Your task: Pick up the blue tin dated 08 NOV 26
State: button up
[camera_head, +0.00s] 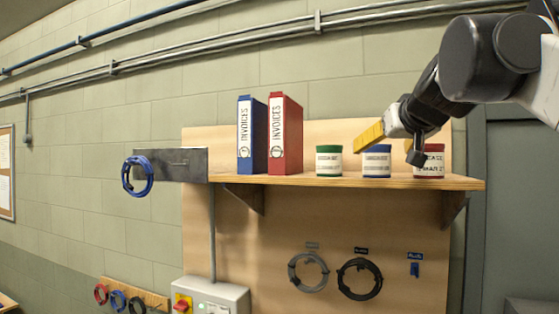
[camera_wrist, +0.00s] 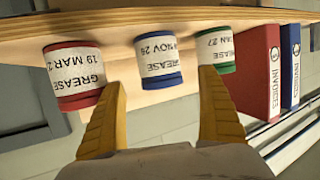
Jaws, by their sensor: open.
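The blue tin (camera_head: 376,163) stands upright on the wooden shelf between a green tin (camera_head: 328,161) and a red tin (camera_head: 429,165). In the wrist view, which is upside down, the blue tin (camera_wrist: 158,62) shows a white label reading GREASE and partly "NOV 26"; the day is not clear. My gripper (camera_head: 369,136) is open and empty, in front of and slightly above the tins in the head view. In the wrist view its two yellow fingers (camera_wrist: 163,85) frame the blue tin from either side, apart from it. The dark wrist part hides some of the red tin.
The red tin (camera_wrist: 75,75) reads "19 MAR 2", and the green tin (camera_wrist: 216,52) reads partly "JAN 27". Blue (camera_head: 251,135) and red (camera_head: 285,134) INVOICES binders stand at left on the shelf (camera_head: 345,181). Gaps between tins are narrow.

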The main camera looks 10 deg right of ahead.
aim_at(377, 153)
jog(key=x, duration=0.5)
jog(key=shift+p, duration=0.35)
jog(key=shift+s, duration=0.2)
jog(key=shift+s+a+r, duration=0.1)
jog(key=shift+s, duration=0.05)
jog(key=c, duration=1.5)
jog(key=shift+o, duration=0.2)
